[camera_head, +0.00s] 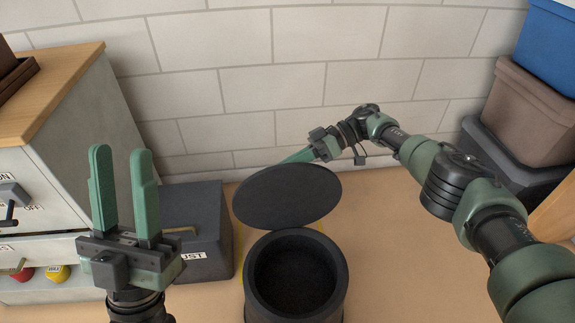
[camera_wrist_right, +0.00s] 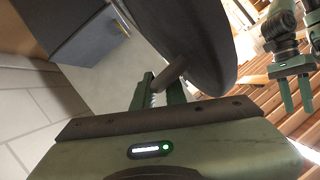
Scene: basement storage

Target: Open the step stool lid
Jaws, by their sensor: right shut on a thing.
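The step stool (camera_head: 297,306) is a dark, round, hollow drum on the floor with its top open and its inside visible. Its round dark lid (camera_head: 287,197) is up off the drum, tilted behind its rear rim. It also shows in the right wrist view (camera_wrist_right: 203,38). My right gripper (camera_head: 297,157) is behind the lid. In the right wrist view my right gripper (camera_wrist_right: 165,90) is shut on a short brown rod-like part (camera_wrist_right: 172,73) at the lid's underside or outer face. My left gripper (camera_head: 121,158) is open and empty, pointing up, left of the stool.
A dark grey box (camera_head: 205,222) stands left of the stool by the wall. A white cabinet (camera_head: 70,140) with a wooden top and buttons is at far left. Stacked bins (camera_head: 530,115) stand at the right. The floor right of the stool looks clear under my right arm.

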